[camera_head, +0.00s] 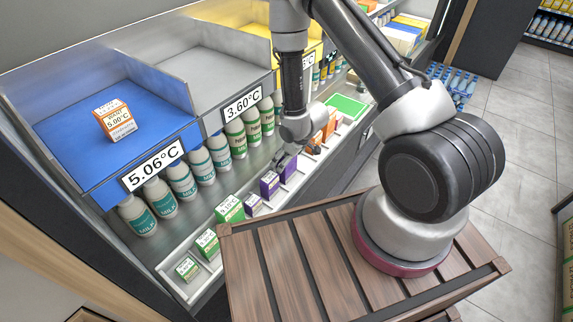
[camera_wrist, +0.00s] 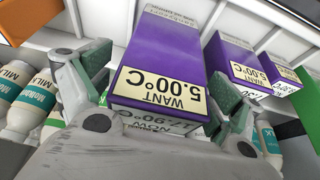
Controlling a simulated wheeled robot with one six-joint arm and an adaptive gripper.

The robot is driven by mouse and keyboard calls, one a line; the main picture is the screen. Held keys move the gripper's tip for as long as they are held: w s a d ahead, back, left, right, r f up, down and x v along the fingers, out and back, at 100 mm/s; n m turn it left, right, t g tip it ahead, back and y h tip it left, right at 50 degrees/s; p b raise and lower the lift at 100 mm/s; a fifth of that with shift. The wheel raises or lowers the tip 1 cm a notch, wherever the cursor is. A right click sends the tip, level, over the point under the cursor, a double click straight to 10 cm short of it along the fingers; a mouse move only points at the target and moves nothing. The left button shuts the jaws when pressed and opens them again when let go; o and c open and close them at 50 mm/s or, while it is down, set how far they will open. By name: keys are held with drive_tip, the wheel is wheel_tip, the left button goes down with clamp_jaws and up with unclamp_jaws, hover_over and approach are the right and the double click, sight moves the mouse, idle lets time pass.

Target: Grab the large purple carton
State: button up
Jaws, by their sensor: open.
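The large purple carton (camera_wrist: 166,50) fills the middle of the wrist view, with a cream label reading "WANT 5.00°C" and a "NOW" label below it. My gripper (camera_wrist: 155,90) is open, with one green-padded finger on each side of the carton and a gap showing at the left. I cannot tell whether the right finger touches it. In the head view the large purple carton (camera_head: 289,169) stands on the front shelf, partly hidden by my gripper (camera_head: 287,154). A medium purple carton (camera_wrist: 235,65) and a small purple carton (camera_wrist: 278,72) stand beside it.
Orange cartons (camera_head: 328,127) and a green carton (camera_head: 230,210) share the low shelf (camera_head: 172,274). Milk bottles (camera_head: 180,178) line up behind. A blue tray (camera_head: 62,125) marked 5.06°C holds an orange-white carton (camera_head: 115,121). A grey tray (camera_head: 205,75) marked 3.60°C looks empty.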

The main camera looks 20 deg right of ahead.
drive_tip(key=c, duration=1.5)
drive_tip(key=shift+w+r, duration=0.1)
drive_tip(key=shift+r, duration=0.1)
